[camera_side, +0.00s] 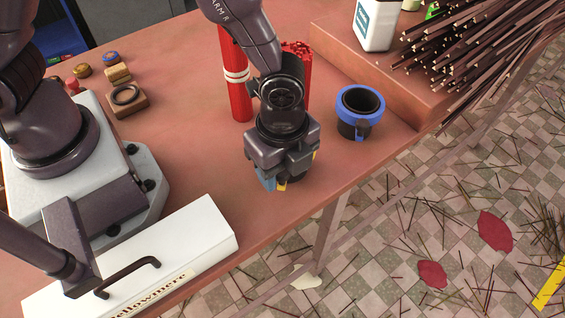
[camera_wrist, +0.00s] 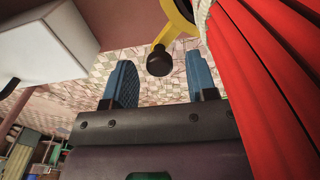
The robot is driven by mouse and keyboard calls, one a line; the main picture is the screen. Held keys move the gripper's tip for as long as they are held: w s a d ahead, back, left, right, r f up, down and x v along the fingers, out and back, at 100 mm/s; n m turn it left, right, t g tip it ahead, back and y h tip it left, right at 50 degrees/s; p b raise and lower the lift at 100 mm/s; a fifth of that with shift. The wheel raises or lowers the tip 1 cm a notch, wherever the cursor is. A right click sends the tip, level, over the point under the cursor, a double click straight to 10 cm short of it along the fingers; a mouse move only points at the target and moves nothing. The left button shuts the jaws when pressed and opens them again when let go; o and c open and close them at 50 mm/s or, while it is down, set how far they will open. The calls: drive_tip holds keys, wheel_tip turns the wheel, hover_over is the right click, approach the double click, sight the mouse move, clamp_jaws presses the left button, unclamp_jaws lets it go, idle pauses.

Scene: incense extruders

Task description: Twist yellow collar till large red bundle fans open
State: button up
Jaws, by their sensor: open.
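In the wrist view the large red bundle (camera_wrist: 270,75) fills the right side, with pleated red lengths and a pale band near its top. The yellow collar (camera_wrist: 181,14) is beside that band, and its arm ends in a black knob (camera_wrist: 160,61). My gripper (camera_wrist: 162,75) is open, its blue fingers apart; the knob appears between them in the picture, but I cannot tell its depth. In the side view my gripper (camera_side: 276,183) points down near the table's front edge, mostly hiding a red bundle (camera_side: 300,52) behind it. Only small yellow bits show there.
A slimmer red bundle (camera_side: 237,80) with white bands stands left of my wrist. A blue-rimmed black cup (camera_side: 360,107) stands to the right. Dark sticks (camera_side: 465,45) overhang the raised block. A white box (camera_side: 190,240) lies front left. Small wooden pieces (camera_side: 125,98) sit back left.

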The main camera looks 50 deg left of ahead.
drive_tip(key=shift+c, duration=0.4)
clamp_jaws()
drive_tip(key=w+n, duration=1.1)
drive_tip(key=n, duration=0.6)
drive_tip(key=shift+w+n, duration=0.3)
